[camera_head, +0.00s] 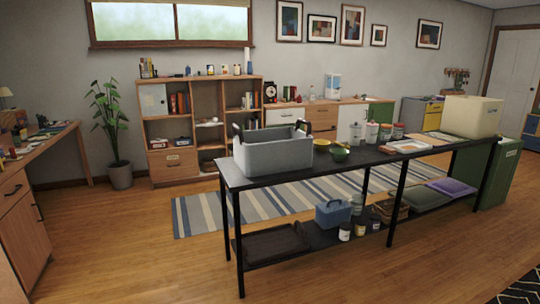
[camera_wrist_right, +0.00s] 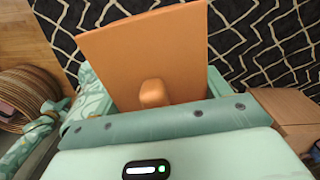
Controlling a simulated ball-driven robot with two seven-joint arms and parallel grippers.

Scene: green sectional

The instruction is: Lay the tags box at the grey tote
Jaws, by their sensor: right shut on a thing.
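The grey tote (camera_head: 272,155) stands at the left end of the long black table in the head view, with dark handles raised at its ends. In the right wrist view my right gripper (camera_wrist_right: 155,92) is shut on an orange-brown box (camera_wrist_right: 150,50), which I take for the tags box. One broad plain face of it shows, with no label visible. The box is not seen in the head view, so the tote and the box are apart. My left gripper is in neither view.
On the black table (camera_head: 238,180) beside the tote are a yellow bowl (camera_head: 321,145) and a green bowl (camera_head: 340,155). Jars and a cream bin (camera_head: 471,116) stand farther right. The wrist view shows a patterned rug (camera_wrist_right: 270,45), a woven basket (camera_wrist_right: 28,90) and a cardboard box (camera_wrist_right: 288,106).

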